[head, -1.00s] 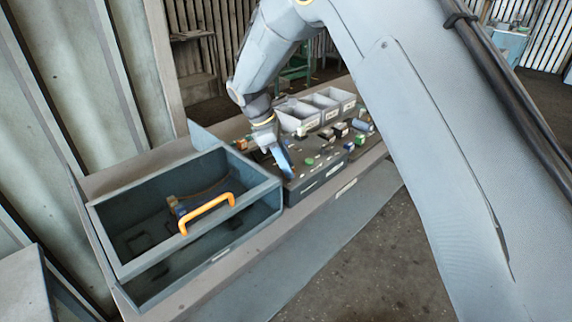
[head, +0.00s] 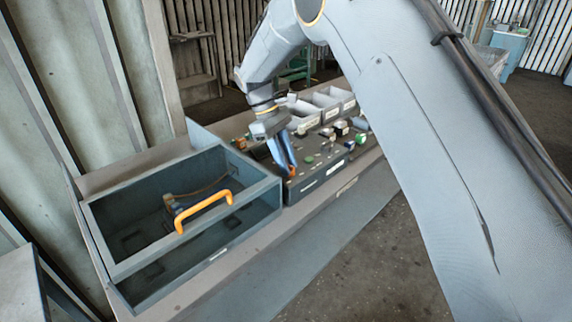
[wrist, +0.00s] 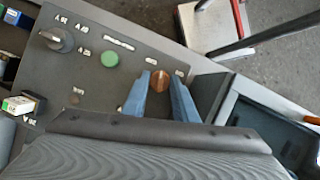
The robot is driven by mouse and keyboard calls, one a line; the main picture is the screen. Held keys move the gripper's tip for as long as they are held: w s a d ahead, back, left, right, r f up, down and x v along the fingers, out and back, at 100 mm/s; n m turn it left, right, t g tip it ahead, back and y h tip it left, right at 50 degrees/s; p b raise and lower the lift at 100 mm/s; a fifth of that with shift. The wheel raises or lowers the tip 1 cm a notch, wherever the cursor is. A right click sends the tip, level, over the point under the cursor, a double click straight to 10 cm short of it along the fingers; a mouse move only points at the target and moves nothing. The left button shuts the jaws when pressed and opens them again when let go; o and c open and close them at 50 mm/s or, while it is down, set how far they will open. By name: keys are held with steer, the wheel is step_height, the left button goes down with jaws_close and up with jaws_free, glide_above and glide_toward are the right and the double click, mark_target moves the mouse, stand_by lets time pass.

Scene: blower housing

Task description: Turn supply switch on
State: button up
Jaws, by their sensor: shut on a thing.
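An orange-brown knob (wrist: 160,81) sits on the dark grey control panel (wrist: 105,85) near its right edge in the wrist view. It is probably the supply switch, but its label is too small to read. My gripper (wrist: 158,82) has its two blue fingers on either side of the knob and is shut on it. In the head view my gripper (head: 289,170) reaches down to the panel's near left corner, with orange showing at the fingertips. The fingers hide part of the knob, so its exact setting cannot be told.
A green button (wrist: 109,60) and a black rotary knob (wrist: 57,40) are on the same panel. A clear-sided box with an orange handle (head: 204,210) stands left of the panel. Grey bins (head: 328,103) stand behind. Small coloured parts crowd the panel's far right.

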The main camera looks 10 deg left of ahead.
steer(key=m, duration=0.2)
steer(key=m+g+y+b, duration=0.1)
steer(key=m, duration=0.3)
steer(key=shift+w+d+g+y, duration=0.15)
steer(key=shift+w+g+y, duration=0.15)
steer(key=shift+w+g, duration=0.1)
steer(key=m+y, duration=0.1)
steer(key=m, duration=0.2)
steer(key=m+y, duration=0.1)
steer(key=m, duration=0.2)
steer(key=shift+d+r+g+b, duration=0.1)
steer(key=shift+d+g+b, duration=0.05)
steer(key=shift+g+b, duration=0.25)
steer(key=o, duration=1)
steer(key=shift+b+v, duration=1.3)
steer(key=shift+v, duration=2.55)
steer(key=shift+d, duration=0.1)
